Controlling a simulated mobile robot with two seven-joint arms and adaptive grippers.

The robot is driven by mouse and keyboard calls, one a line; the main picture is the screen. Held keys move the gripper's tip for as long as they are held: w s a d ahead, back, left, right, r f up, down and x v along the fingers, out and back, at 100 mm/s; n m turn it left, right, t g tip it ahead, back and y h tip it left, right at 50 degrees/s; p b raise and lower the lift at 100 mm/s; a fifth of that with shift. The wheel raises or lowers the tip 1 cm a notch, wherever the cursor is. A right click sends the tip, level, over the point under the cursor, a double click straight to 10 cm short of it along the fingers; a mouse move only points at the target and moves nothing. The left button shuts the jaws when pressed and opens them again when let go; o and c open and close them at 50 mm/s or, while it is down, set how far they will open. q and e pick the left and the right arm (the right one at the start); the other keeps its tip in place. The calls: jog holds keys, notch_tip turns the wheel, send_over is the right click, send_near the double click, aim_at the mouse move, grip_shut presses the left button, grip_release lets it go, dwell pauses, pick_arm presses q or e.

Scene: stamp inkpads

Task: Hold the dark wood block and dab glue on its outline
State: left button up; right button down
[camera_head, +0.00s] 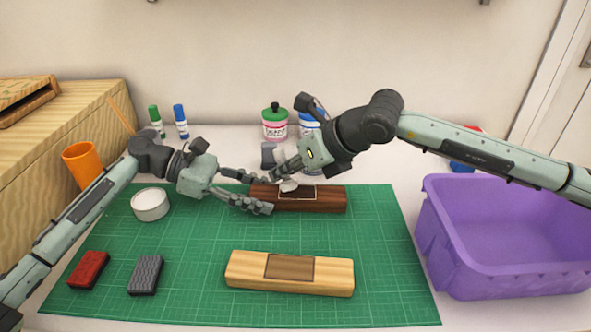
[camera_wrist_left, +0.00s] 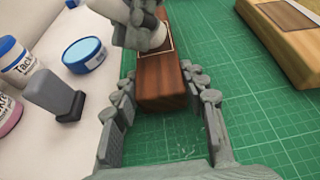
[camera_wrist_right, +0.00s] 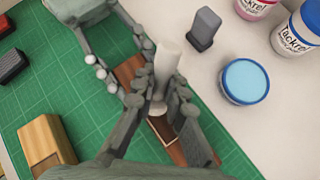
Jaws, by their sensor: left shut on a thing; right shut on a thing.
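The dark wood block (camera_head: 328,203) lies on the green mat (camera_head: 380,235), with a pale rectangular outline on its top. My left gripper (camera_head: 263,191) is shut on its left end; the block also shows between the fingers in the left wrist view (camera_wrist_left: 166,82). My right gripper (camera_head: 287,180) is shut on a white dabber (camera_wrist_right: 166,62). The dabber's lower end is at the outlined area of the block; I cannot tell whether it touches. The right fingers partly hide the outline. A pot with pale blue contents (camera_wrist_right: 246,80) stands beyond the mat.
A light wood block (camera_head: 240,271) with a brown patch lies in front. A red block (camera_head: 88,270), a grey block (camera_head: 145,275) and a white round tin (camera_head: 150,204) are on the left. Bottles (camera_head: 275,124) stand behind. A purple crate (camera_head: 505,270) is at the right.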

aim_at(282, 149)
jog(key=shift+a, duration=0.2)
jog(key=shift+d+f, duration=0.1)
jog(key=shift+d, duration=2.05)
jog(key=shift+a, duration=2.15)
jog(key=shift+r, duration=0.25)
jog(key=shift+r, duration=2.4)
jog(key=shift+f, duration=0.1)
jog(key=shift+f, duration=1.6)
